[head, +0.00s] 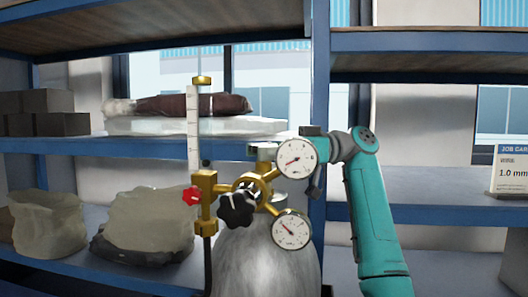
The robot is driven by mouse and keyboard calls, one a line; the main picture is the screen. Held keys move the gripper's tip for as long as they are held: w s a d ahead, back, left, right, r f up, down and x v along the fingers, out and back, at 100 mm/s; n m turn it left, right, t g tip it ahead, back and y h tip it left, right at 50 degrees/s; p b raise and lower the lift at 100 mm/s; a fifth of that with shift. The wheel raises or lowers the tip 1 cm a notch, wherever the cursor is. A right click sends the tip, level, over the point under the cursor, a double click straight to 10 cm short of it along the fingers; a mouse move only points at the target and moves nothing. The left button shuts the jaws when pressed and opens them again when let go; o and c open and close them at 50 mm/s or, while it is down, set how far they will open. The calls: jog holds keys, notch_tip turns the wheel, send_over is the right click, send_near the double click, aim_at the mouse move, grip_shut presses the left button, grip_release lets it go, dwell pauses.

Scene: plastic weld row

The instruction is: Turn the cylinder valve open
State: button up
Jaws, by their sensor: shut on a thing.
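A grey gas cylinder (265,262) stands upright at the bottom centre in the head view. A brass regulator (207,185) is in front of its top, with two round white gauges, the upper one (296,158) and the lower one (292,229). A black star knob (237,208) and a small red knob (191,196) face me. My gripper (266,152) reaches in from the right, behind the upper gauge, at the cylinder's top. It is shut on what appears to be the cylinder valve, which is mostly hidden behind the regulator and gauge. How far the valve is turned does not show.
A clear flow tube (193,125) rises from the regulator, close left of my gripper. Blue-framed shelves (430,213) stand behind. They hold sacks (150,222), dark blocks (45,112) and a job card (511,170). The middle right shelf is otherwise largely clear.

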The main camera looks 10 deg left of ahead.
dwell(0.4)
jog(key=o, duration=1.2)
jog(key=shift+c, duration=0.2)
jog(key=shift+w+d, duration=0.1)
jog(key=v, duration=0.7)
jog(key=shift+w+d, duration=0.1)
